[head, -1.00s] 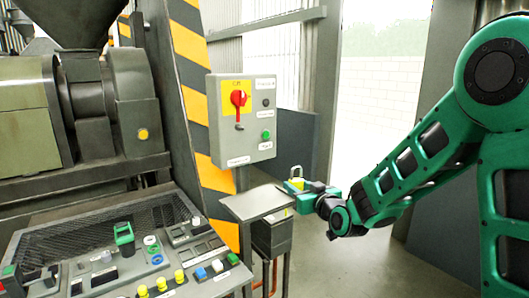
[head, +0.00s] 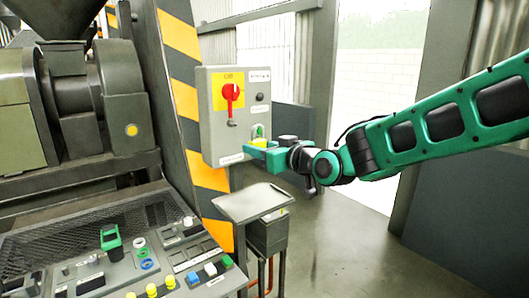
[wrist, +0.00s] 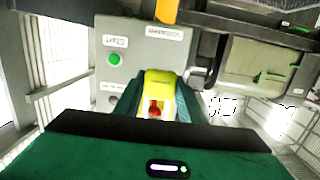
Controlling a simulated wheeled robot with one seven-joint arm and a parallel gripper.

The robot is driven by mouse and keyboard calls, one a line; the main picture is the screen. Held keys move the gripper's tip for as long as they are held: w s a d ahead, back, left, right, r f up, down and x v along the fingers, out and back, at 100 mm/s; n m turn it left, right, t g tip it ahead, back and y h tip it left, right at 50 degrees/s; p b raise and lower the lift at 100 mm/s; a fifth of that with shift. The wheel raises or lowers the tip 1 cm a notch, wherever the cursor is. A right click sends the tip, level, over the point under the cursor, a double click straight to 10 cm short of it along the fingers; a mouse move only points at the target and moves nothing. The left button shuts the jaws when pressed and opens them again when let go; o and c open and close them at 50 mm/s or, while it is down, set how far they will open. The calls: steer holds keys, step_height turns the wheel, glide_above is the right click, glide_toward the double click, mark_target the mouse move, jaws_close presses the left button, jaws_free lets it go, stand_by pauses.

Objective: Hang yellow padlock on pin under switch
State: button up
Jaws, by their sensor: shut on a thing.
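The yellow padlock (wrist: 158,80) is between the fingers of my gripper (wrist: 157,102) in the wrist view, with a red part showing low on it. In the head view the padlock (head: 262,142) is a small yellow patch at my gripper (head: 256,149), which is shut on it in front of the lower right of the grey switch box. The red switch (head: 231,92) sits on a yellow plate. The pin (head: 231,123) shows as a short dark piece just below it. My gripper is below and right of the pin in the head view. The padlock's shackle cannot be made out.
The box carries a green button (wrist: 114,59), partly covered by my gripper in the head view. A small grey table (head: 252,203) stands below. A button console (head: 150,265) and a striped post (head: 188,90) are to the left. Free floor lies to the right.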

glide_toward(230, 133)
steer(key=shift+w+f, duration=0.15)
steer(key=shift+f, duration=0.3)
steer(key=shift+w+f, duration=0.2)
steer(key=shift+f, duration=0.2)
steer(key=shift+w+a+r, duration=0.1)
steer(key=shift+w+a, duration=0.15)
steer(key=shift+w, duration=0.1)
stand_by(0.5)
steer(key=shift+r+x, duration=0.15)
steer(key=shift+x, duration=0.95)
steer(key=shift+r+x, duration=0.1)
steer(key=shift+x, duration=0.95)
stand_by(0.9)
steer(key=shift+w+a, duration=0.25)
steer(key=shift+w, duration=0.05)
steer(key=shift+w+a+r, duration=0.1)
steer(key=shift+r, duration=0.25)
